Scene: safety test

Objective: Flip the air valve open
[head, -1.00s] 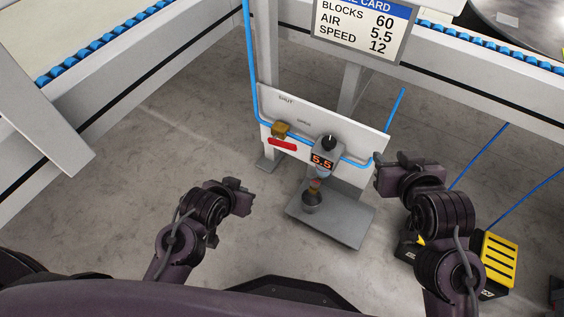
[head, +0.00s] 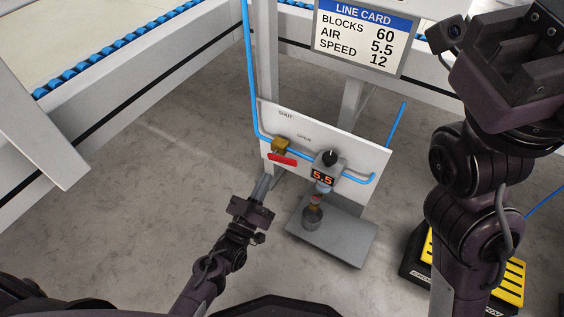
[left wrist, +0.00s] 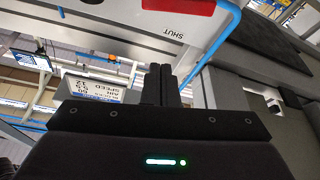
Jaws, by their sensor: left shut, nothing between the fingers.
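The air valve has a brass body (head: 281,145) and a red lever (head: 283,160), on a white panel (head: 350,140) marked SHUT and OPEN. The lever slants slightly down to the right, below the brass body. My left gripper (head: 264,183) is shut and empty, its fingertips just below and left of the lever, with a small gap as far as I can tell. In the left wrist view, the shut fingers (left wrist: 161,84) point toward the panel, and part of the red lever (left wrist: 178,6) shows at the top edge. My right gripper (head: 520,75) is raised close to the head camera; its fingertips are unclear.
A regulator (head: 326,160) showing 5.5 sits right of the valve on the blue air line (head: 250,75). A grey base plate (head: 345,240) lies below. A line card (head: 362,38) reading AIR 5.5 hangs above. A yellow-and-black step (head: 505,280) stands at the right.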

